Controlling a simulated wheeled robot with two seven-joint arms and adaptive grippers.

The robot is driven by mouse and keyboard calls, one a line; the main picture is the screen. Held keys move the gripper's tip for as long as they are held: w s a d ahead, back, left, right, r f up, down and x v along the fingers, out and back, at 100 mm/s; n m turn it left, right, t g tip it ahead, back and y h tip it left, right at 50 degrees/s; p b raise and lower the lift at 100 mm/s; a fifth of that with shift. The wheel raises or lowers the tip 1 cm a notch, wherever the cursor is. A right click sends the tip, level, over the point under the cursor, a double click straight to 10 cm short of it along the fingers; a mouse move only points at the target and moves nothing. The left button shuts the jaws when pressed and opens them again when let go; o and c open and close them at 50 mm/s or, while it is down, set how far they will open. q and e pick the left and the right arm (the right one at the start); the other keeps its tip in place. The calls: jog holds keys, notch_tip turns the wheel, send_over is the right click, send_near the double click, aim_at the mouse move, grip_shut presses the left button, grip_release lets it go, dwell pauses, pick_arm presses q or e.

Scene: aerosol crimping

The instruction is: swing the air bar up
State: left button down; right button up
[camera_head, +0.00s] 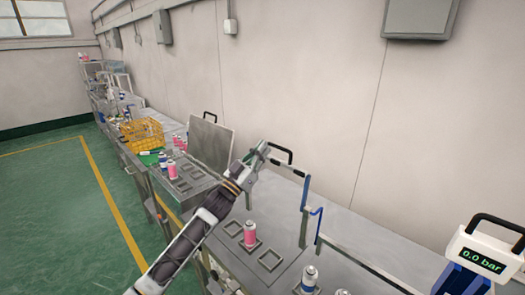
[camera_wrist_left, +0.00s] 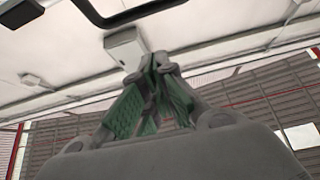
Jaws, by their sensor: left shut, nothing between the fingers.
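A grey bar (camera_head: 290,168) with a black handle (camera_head: 281,152) stands raised above the bench. A blue piece (camera_head: 305,193) hangs from its right end; I take this to be the air bar. My left gripper (camera_head: 261,150) is at the bar's left end, close to the handle; contact cannot be told. In the left wrist view its green-padded fingers (camera_wrist_left: 158,68) are together with nothing between them. A black curved bar, likely the handle (camera_wrist_left: 120,17), crosses above the fingertips, apart from them in the picture. My right gripper is out of view.
A device reading 0.0 bar (camera_head: 482,259) with its own black handle stands at the lower right. An open metal lid (camera_head: 210,146) and a yellow basket (camera_head: 143,133) are farther left.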

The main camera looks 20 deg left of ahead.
pick_arm(q)
jog(key=b+v, duration=0.2)
jog(key=v, duration=0.7)
jog(key=shift+s, duration=0.2)
dwell(0.5)
jog(key=shift+a, duration=0.15)
dwell(0.3)
